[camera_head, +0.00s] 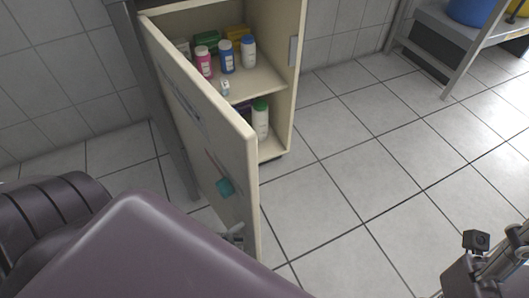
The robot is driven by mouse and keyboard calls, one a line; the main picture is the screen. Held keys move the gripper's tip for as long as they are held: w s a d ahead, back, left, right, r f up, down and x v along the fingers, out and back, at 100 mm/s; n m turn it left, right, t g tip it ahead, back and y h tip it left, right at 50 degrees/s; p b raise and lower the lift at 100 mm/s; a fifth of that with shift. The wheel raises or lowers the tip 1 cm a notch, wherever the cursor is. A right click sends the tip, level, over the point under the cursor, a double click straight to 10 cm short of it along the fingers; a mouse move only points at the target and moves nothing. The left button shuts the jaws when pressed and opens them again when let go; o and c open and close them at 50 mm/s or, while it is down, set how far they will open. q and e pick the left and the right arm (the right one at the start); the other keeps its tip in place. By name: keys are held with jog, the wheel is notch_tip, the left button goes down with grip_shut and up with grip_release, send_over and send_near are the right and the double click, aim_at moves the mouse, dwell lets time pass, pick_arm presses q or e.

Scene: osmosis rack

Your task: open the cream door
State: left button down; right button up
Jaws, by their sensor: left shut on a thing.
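The cream door (218,131) stands swung open from the cream cabinet (297,75), with its outer face toward my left arm. My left gripper (235,236) is at the lower part of the door near its free edge and is shut on the door. My arm hides most of this gripper, and the exact spot it grips cannot be made out. Part of my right gripper (480,262) shows at the bottom right corner, well away from the door, with its fingers not clear.
Several bottles stand on the cabinet shelf, among them a pink one (203,64) and a blue one (227,58). A white bottle (260,121) stands below. Tiled floor (370,170) is free to the right. A metal rack (470,50) stands at top right.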

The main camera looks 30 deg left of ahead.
pick_arm(q)
jog(key=s+a+m+g+h+b, duration=0.1)
jog(key=s+a+m+g, duration=0.3)
jog(key=s+a, duration=0.5)
jog(key=shift+s+a+m+g+h+b, duration=0.35)
jog(key=shift+s+g+h, duration=0.45)
jog(key=shift+s+g, duration=0.45)
jog(key=c, duration=2.3)
grip_release()
jog(key=shift+w, duration=0.1)
jog(key=shift+a, duration=0.1)
jog(key=shift+s+a, duration=0.25)
jog(key=shift+a, duration=0.95)
jog(key=shift+s+a, duration=0.3)
jog(key=shift+a, duration=0.85)
jog(key=shift+s+a, duration=0.25)
jog(key=shift+a, duration=0.95)
